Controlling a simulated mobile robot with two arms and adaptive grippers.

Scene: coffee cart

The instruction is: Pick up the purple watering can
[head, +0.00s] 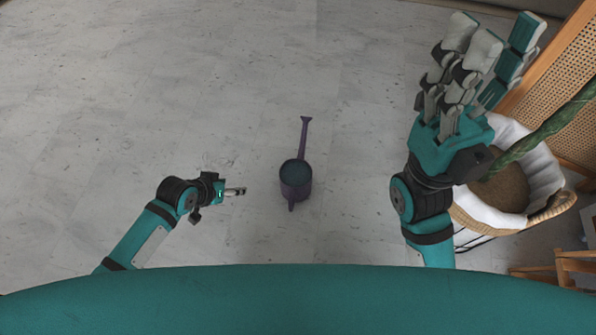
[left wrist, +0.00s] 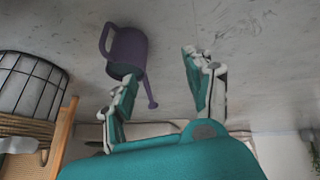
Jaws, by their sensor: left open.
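The purple watering can (head: 294,190) stands on the floor near the middle of the head view. Its long spout points away from me and its handle is on the near side. My left gripper (head: 238,191) is left of the can, apart from it, pointing toward its side. In the left wrist view the can (left wrist: 129,50) shows beyond the open fingers of my left gripper (left wrist: 163,85), partly hidden by the left finger. My right gripper (head: 497,45) is raised at the upper right, with its fingers spread and nothing visible between them.
A white-lined basket (head: 537,165) with a green-stemmed plant stands at the right, partly behind my right arm. A wooden cane-panelled piece (head: 550,90) stands beside it. The grey floor (head: 180,80) around the can is clear.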

